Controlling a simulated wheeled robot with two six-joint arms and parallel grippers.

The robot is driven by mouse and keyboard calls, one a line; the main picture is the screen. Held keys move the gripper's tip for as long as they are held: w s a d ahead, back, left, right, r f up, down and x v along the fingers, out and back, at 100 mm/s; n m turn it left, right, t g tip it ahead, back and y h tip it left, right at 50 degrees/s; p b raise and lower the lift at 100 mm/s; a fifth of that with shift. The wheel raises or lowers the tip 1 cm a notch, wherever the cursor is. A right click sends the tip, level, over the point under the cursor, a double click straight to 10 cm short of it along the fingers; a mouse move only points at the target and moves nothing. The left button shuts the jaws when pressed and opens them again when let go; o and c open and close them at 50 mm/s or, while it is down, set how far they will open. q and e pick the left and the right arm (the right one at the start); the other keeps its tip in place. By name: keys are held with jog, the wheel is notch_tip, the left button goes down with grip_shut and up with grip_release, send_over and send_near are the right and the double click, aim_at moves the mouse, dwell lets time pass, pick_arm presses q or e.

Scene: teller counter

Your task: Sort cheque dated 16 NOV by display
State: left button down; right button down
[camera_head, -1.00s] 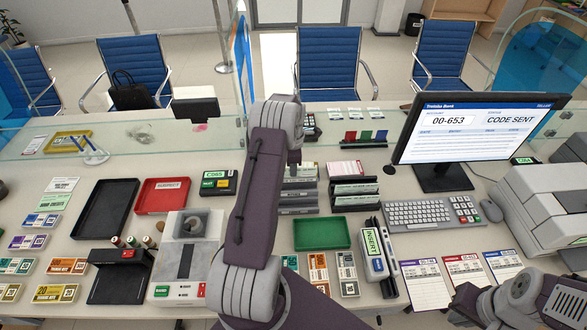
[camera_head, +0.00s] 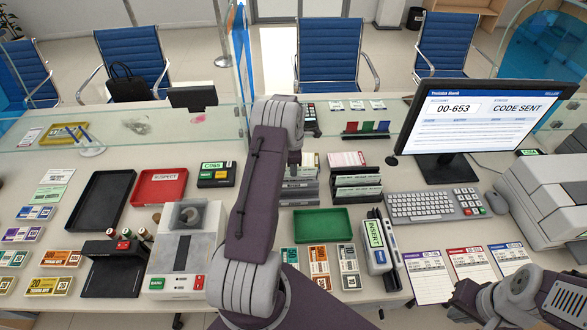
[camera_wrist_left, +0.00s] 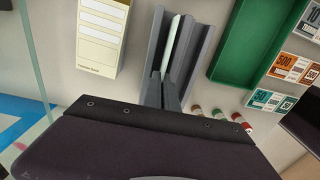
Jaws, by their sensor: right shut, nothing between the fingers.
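The monitor (camera_head: 490,118) is the display; it reads 00-653 and CODE SENT. My left arm reaches over the counter in the head view and hides its own gripper there. In the left wrist view its grey fingers (camera_wrist_left: 166,95) point into a grey slotted rack (camera_wrist_left: 203,45). A thin pale sheet edge (camera_wrist_left: 173,38) stands at the fingertips; I cannot tell whether they grip it. The rack also shows in the head view (camera_head: 300,192). My right gripper (camera_head: 464,298) is dark and shut, low at the right. No 16 NOV date is legible.
A black rack (camera_head: 358,188) stands right of the grey one, with a green tray (camera_head: 321,227) in front. A red SUSPECT tray (camera_head: 160,188) and a black tray (camera_head: 101,202) lie left. Three forms (camera_head: 428,277) lie front right. A glass screen crosses the counter.

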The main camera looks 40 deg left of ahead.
pick_arm(q)
jog(key=c, duration=1.6)
grip_release()
notch_tip(320, 180, up, 7)
jog(key=p, duration=0.5)
jog(key=shift+r, duration=0.1)
